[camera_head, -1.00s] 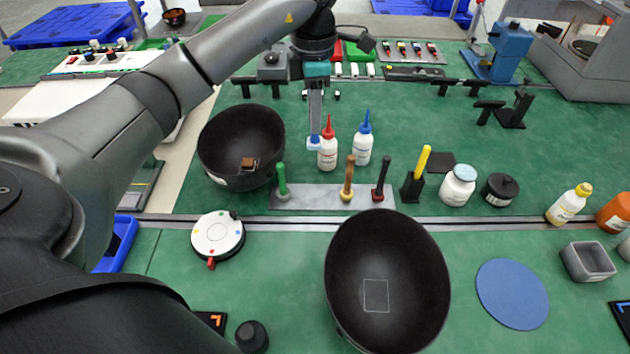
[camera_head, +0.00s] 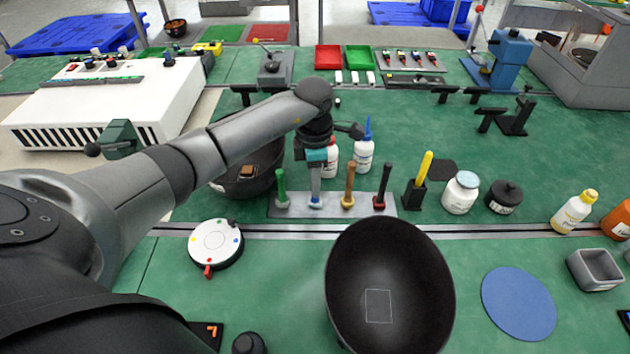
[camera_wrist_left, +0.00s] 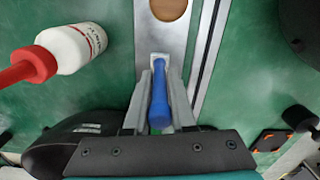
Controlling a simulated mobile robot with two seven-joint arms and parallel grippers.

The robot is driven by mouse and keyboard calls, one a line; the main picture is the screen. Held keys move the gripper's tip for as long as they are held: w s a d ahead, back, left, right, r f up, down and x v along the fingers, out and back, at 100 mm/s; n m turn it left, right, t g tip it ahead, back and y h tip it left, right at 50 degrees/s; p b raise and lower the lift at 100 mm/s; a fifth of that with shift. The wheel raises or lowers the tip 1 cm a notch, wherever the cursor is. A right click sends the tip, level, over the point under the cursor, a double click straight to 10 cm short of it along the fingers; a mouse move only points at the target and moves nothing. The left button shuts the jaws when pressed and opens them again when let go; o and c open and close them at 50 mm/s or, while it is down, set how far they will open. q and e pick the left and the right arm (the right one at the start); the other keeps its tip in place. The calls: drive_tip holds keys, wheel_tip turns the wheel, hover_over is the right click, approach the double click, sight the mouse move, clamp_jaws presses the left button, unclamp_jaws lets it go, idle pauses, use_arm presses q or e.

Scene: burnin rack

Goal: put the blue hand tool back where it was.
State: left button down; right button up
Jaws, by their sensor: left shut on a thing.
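My left gripper (camera_head: 315,190) is shut on the blue hand tool (camera_head: 316,203), which is mostly hidden by the fingers. The tool is at the grey rack (camera_head: 331,209), in the gap between the green tool (camera_head: 281,187) and the brown tool (camera_head: 349,187). Its blue lower end appears level with the neighbouring tools' bases. In the left wrist view the blue handle (camera_wrist_left: 160,100) stands between the two fingers (camera_wrist_left: 160,80), over the metal rack strip (camera_wrist_left: 155,38). I cannot tell whether its base touches the rack. My right gripper is not in view.
A dark red-tipped tool (camera_head: 382,187) stands at the rack's right end. A red-capped bottle (camera_head: 331,160) and a blue-capped bottle (camera_head: 363,153) stand close behind. A black bowl (camera_head: 240,183) is behind left; another (camera_head: 390,285) is in front.

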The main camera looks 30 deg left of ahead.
use_arm(q)
drive_tip(key=c, duration=0.8)
unclamp_jaws()
drive_tip(key=shift+f, duration=0.1)
drive_tip(key=shift+o, duration=0.2)
wheel_tip(320, 180, up, 12)
drive_tip(key=shift+r+p, duration=0.2)
drive_tip(key=shift+p, duration=0.4)
